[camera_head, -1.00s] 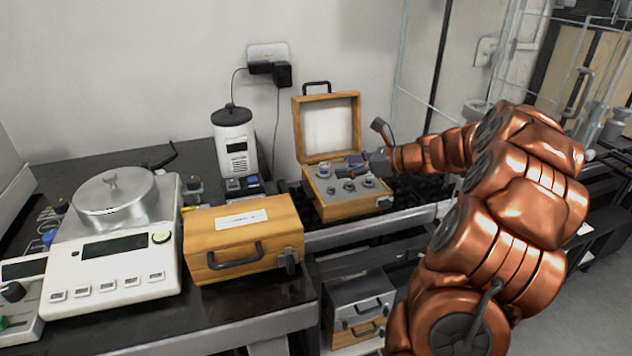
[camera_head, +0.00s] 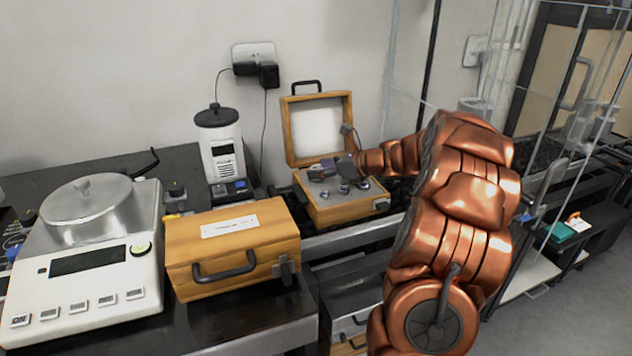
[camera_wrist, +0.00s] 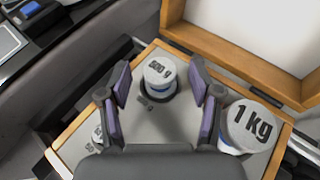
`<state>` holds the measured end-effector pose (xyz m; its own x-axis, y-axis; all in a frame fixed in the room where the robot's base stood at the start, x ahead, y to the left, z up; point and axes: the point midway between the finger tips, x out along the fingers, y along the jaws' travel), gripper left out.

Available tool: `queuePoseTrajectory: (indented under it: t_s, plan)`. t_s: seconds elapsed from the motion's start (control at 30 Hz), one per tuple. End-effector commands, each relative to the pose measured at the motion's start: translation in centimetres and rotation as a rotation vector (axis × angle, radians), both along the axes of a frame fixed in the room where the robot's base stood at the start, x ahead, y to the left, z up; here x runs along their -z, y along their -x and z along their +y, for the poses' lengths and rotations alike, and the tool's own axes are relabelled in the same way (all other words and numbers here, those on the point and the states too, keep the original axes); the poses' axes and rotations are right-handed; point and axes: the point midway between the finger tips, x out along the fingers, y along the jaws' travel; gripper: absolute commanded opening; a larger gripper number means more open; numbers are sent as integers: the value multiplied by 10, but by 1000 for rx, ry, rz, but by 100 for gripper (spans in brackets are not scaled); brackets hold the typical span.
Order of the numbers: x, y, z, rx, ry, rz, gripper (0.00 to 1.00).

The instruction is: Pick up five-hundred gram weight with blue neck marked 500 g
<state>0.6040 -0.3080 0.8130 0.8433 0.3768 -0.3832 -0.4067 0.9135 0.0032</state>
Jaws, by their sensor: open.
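The weight marked 500 g (camera_wrist: 160,75) sits in the open wooden weight box, with a bluish band below its top. In the wrist view it stands between the two fingers of my open gripper (camera_wrist: 160,92), apart from both. In the head view my gripper (camera_head: 332,168) is over the open weight box (camera_head: 350,211), and I cannot tell the weights' marks there. A larger weight marked 1 kg (camera_wrist: 248,127) stands to the right of the gripper in the wrist view. Smaller weights (camera_wrist: 97,135) show at the lower left, partly hidden by the left finger.
The box's raised lid (camera_head: 318,130) stands behind the weights. A closed wooden case (camera_head: 232,248) is left of the open box, with a balance (camera_head: 85,262) farther left. A white cylindrical device (camera_head: 221,150) stands behind the case. The wall is close behind.

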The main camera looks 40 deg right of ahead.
Motion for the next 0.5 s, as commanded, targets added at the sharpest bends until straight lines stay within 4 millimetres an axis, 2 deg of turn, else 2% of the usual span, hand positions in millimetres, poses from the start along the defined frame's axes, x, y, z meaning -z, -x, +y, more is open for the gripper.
queuePoseTrajectory:
  t_s: [0.33,0.5]
  plan:
    - [2,-7,4,-2,2,-2,63]
    - [1,-7,4,-1,2,-2,45]
